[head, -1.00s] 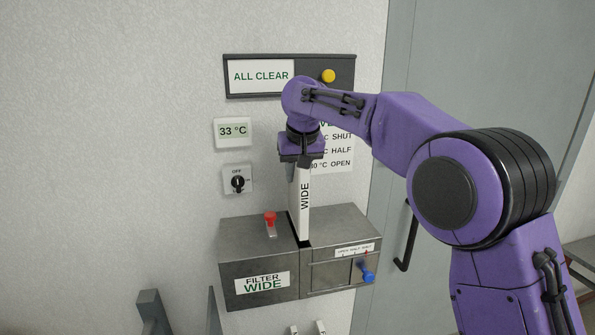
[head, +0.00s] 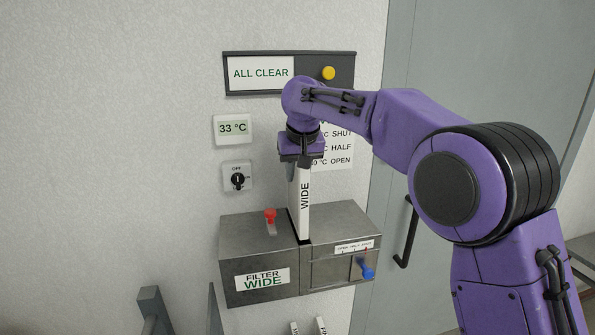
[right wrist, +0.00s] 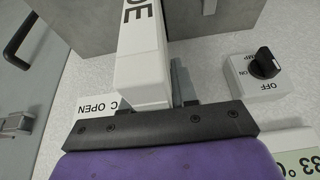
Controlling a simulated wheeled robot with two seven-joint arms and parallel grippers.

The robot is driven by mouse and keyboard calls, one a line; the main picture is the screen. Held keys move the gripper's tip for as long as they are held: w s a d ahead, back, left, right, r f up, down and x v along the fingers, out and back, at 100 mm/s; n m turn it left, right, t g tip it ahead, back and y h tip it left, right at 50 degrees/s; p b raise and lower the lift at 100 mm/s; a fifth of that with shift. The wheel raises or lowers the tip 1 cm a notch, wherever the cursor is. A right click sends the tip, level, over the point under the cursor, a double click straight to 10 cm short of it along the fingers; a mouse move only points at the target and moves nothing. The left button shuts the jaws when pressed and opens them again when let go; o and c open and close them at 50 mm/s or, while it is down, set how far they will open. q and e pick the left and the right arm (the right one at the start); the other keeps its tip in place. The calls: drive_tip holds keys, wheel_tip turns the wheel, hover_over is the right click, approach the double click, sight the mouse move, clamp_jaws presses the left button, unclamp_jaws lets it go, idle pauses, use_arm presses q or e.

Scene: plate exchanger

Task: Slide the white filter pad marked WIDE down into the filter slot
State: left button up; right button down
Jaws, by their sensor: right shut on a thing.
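The white filter pad (head: 304,205), marked WIDE in black, stands upright in the head view. Its lower end meets the slot opening in the top of the grey metal box (head: 255,235); how deep it sits is hard to tell. The box front carries a label (head: 262,280) reading FILTER WIDE. My right gripper (head: 301,165) is shut on the upper end of the pad, above the box. The right wrist view also shows the pad (right wrist: 142,60), running from the gripper toward the box (right wrist: 90,20). My left gripper is not in view.
On the wall are an ALL CLEAR panel (head: 260,73), a 33 °C display (head: 233,129) and a rotary switch (head: 237,179). A door handle (head: 405,235) is at right.

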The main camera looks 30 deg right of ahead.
drive_tip(key=shift+f+b, duration=0.55)
drive_tip(key=shift+f, duration=0.65)
drive_tip(key=shift+p, duration=0.6)
drive_tip(key=shift+f+b, duration=1.2)
drive_tip(key=shift+f, duration=1.6)
drive_tip(key=shift+r+p, duration=0.1)
drive_tip(key=shift+p, duration=0.6)
